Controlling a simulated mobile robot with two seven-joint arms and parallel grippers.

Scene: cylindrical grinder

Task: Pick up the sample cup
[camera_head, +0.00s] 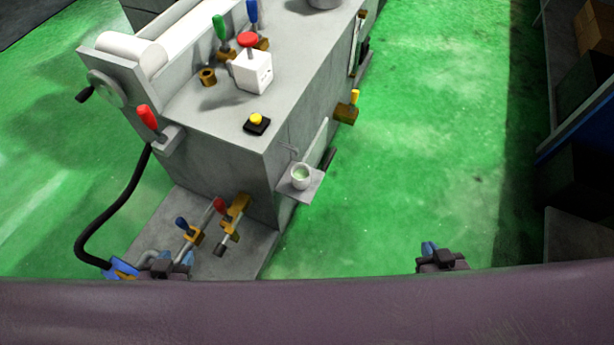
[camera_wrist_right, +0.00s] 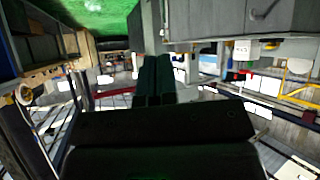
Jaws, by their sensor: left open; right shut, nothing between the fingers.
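The sample cup (camera_head: 300,177) is a small white cup with pale green inside. It stands upright on a small grey shelf (camera_head: 314,190) on the side of the grinder. My left gripper (camera_head: 152,266) is at the lower left of the head view, partly hidden by my own body, open and well apart from the cup. My right gripper (camera_head: 430,248) is at the lower right, over the green floor and away from the cup. In the right wrist view its fingers (camera_wrist_right: 155,75) are together with nothing between them. The cup is not distinguishable in the wrist view.
The grey grinder (camera_head: 215,130) fills the left centre, with a white box with a red knob (camera_head: 252,70) and a yellow button (camera_head: 257,122) on top. Valves with red (camera_head: 220,206) and blue handles and a black hose (camera_head: 112,215) are near my left gripper. Green floor lies clear right of the shelf.

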